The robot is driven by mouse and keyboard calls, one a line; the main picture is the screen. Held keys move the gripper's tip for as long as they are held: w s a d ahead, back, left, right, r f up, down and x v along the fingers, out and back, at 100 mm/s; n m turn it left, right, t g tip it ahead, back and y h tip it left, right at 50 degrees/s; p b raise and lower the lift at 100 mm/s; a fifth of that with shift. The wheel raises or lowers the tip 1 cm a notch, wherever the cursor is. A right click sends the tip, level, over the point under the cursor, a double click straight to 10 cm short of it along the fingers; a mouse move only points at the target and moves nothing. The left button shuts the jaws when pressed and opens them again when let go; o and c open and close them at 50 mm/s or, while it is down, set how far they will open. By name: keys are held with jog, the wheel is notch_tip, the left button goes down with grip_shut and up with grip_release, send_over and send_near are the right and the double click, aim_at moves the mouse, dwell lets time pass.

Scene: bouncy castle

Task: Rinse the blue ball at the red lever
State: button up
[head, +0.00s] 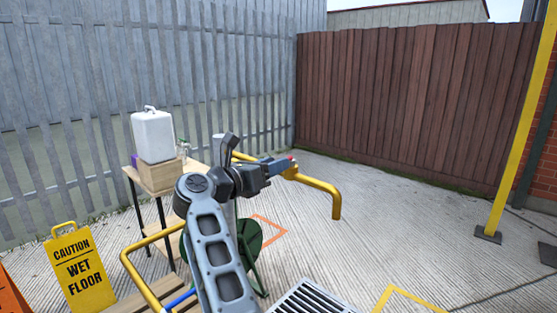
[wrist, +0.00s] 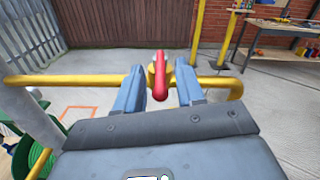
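The red lever (wrist: 159,77) sits on a yellow pipe (wrist: 70,80) and shows in the wrist view between my two blue-grey fingers. My gripper (wrist: 160,88) is open, with a gap on each side of the lever and no clear contact. In the head view my gripper (head: 275,166) reaches right to the pipe, with a bit of the red lever (head: 291,158) at its tips. The pipe's spout (head: 336,206) bends down to the right. I see no blue ball in either view.
A drain grate (head: 312,298) lies below. A green hose reel (head: 247,238) stands behind my arm. A small table with a white canister (head: 153,136) and a wet-floor sign (head: 79,272) are at left. A yellow post (head: 520,130) stands right. The concrete between is mostly clear.

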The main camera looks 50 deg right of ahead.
jog(key=shift+d, duration=1.15)
grip_shut()
